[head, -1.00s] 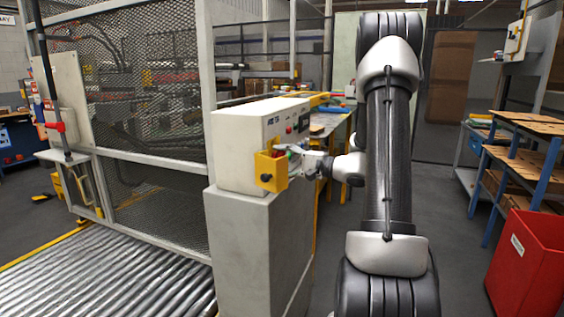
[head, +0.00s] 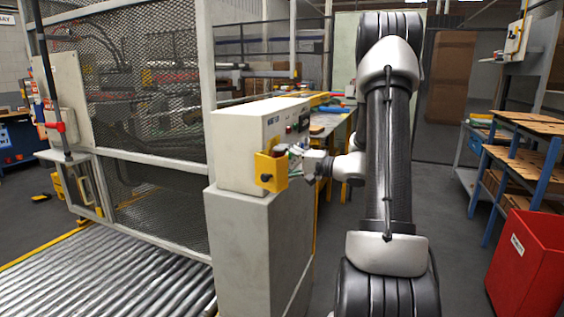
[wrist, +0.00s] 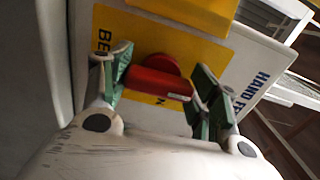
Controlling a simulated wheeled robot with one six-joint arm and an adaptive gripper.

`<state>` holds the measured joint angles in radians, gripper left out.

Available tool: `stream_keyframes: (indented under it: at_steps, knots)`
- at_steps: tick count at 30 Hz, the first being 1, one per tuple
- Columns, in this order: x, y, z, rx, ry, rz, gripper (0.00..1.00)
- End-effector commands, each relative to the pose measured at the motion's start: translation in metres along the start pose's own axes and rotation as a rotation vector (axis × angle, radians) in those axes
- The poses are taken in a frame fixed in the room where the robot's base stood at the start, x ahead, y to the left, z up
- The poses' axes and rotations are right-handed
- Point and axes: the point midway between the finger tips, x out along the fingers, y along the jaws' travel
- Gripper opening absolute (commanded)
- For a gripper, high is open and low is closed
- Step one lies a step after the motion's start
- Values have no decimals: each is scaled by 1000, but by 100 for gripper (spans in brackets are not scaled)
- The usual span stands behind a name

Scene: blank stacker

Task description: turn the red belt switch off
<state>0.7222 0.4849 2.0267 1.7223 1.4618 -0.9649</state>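The red belt switch (wrist: 158,78) is a red handle on a round red base, mounted on a yellow plate (wrist: 150,45) with dark, partly covered lettering. In the wrist view my gripper (wrist: 163,72) has its green-padded fingers apart, one on each side of the red handle. The left finger is very near or touching the handle's left end; I cannot tell which. A gap shows on the right. In the head view my gripper (head: 301,160) is at the front of the control box (head: 240,150), beside its yellow bracket (head: 270,170); the switch is hidden there.
The box stands on a grey pedestal (head: 240,240). A mesh guard fence (head: 150,120) and a roller conveyor (head: 120,280) are at left. A red bin (head: 528,265) and a blue-framed rack (head: 530,130) are at right. Open floor lies between my arm and the bin.

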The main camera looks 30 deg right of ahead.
Motion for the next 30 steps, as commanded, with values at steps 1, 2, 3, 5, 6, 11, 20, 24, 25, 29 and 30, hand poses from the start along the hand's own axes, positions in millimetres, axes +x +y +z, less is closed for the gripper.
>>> stream_keyframes:
  at_steps: [1, 2, 3, 5, 6, 11, 20, 24, 25, 29, 30]
  knots:
    - [0, 1, 1, 1, -1, 3, 69]
    - [0, 1, 0, 1, -1, 3, 75]
    - [0, 1, 0, 1, -1, 2, 82]
    - [0, 1, 0, 1, -1, 2, 82]
    - [0, 1, 0, 1, -1, 2, 82]
    - [0, 0, 0, 1, -1, 1, 82]
    - [-28, 0, -1, 1, 4, 1, 82]
    - [-61, 1, -1, 1, 4, 2, 82]
    - [-68, 1, -2, 1, 6, 1, 82]
    - [-94, 1, -1, 1, 3, 2, 82]
    - [-101, 1, -1, 1, 3, 1, 82]
